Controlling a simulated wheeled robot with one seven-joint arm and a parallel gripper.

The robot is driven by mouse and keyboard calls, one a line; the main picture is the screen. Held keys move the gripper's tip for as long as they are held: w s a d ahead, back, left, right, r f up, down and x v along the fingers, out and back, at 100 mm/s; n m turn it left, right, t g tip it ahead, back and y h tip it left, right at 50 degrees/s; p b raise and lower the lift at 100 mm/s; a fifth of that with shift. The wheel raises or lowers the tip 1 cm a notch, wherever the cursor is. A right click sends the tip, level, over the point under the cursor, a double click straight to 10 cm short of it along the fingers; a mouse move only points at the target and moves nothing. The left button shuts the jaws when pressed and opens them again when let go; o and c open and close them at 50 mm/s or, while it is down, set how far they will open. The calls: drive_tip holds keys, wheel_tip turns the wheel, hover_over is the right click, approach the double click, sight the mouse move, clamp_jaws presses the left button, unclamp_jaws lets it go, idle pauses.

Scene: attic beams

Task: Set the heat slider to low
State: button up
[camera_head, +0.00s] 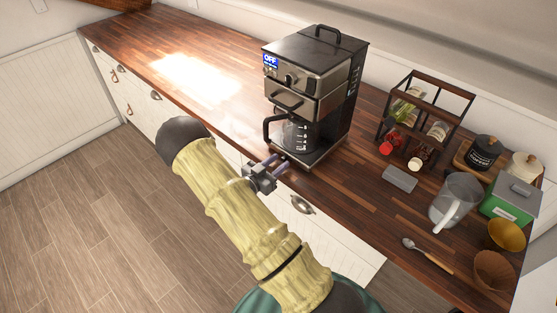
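A black and steel coffee maker (310,75) stands upright on the wooden counter. Its front has a blue display (271,62) reading OFF and a round knob (289,80). A handle-like bar (287,100) sits below them, and a glass carafe (297,136) stands in the lower bay. I cannot make out a heat slider; small marks on the machine's right side are too small to read. My gripper (277,163) is in front of and below the machine, near the counter's front edge. Its two fingers look slightly apart with nothing between them.
The counter (150,45) is clear left of the machine, with bright glare. Drawers line the counter's front.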

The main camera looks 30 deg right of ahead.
drive_tip(key=shift+w+d, duration=0.15)
drive_tip(key=shift+d, duration=0.3)
clamp_jaws()
